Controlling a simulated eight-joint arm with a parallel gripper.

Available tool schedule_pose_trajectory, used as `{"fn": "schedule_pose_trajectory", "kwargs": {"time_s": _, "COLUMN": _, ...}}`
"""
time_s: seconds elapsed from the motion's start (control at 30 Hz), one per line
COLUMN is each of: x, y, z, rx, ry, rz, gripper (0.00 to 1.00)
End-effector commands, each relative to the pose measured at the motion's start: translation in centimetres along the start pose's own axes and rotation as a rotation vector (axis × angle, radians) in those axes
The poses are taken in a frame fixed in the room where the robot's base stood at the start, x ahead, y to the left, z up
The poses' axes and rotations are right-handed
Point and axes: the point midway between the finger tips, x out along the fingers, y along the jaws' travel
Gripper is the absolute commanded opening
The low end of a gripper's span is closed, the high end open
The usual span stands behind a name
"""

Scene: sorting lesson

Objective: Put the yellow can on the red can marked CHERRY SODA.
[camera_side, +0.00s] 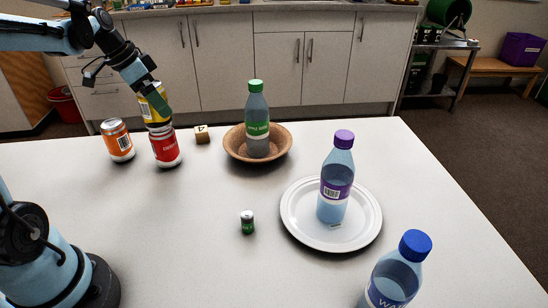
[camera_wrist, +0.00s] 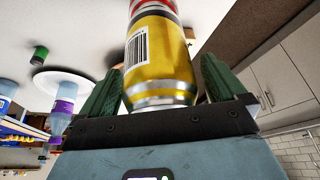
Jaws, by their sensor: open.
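The yellow can (camera_side: 150,112), with a barcode on its side, stands on top of the red can (camera_side: 168,150), which is upright on the table. The red can's lettering is too small to read. My gripper (camera_side: 157,98) is around the yellow can from above and partly hides it. In the wrist view the yellow can (camera_wrist: 160,65) sits between the two green fingers of my gripper (camera_wrist: 161,72), which is open with a small gap on each side. The red can (camera_wrist: 155,10) shows beyond it, in line with it.
An orange can (camera_side: 118,140) stands close left of the red can, and a small numbered block (camera_side: 202,134) to its right. A brown bowl (camera_side: 232,148) holds a green-capped bottle. A white plate (camera_side: 297,222) holds a purple-capped bottle. A small green battery (camera_side: 247,222) stands mid-table; a blue-capped bottle (camera_side: 398,270) stands in front.

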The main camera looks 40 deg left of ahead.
Motion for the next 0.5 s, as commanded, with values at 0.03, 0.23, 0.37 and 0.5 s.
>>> {"fn": "schedule_pose_trajectory", "kwargs": {"time_s": 0.03, "x": -0.4, "y": 0.0, "z": 0.0, "rx": -0.001, "ry": 0.000, "rz": 0.000, "gripper": 0.98}}
{"fn": "schedule_pose_trajectory", "kwargs": {"time_s": 0.23, "x": -3.2, "y": 0.0, "z": 0.1, "rx": -0.003, "ry": 0.000, "rz": 0.000, "gripper": 0.98}}
{"fn": "schedule_pose_trajectory", "kwargs": {"time_s": 0.37, "x": -5.6, "y": 0.0, "z": 0.0, "rx": -0.002, "ry": 0.000, "rz": 0.000, "gripper": 0.98}}
{"fn": "schedule_pose_trajectory", "kwargs": {"time_s": 0.5, "x": -8.1, "y": 0.0, "z": 0.0, "rx": -0.002, "ry": 0.000, "rz": 0.000, "gripper": 0.98}}
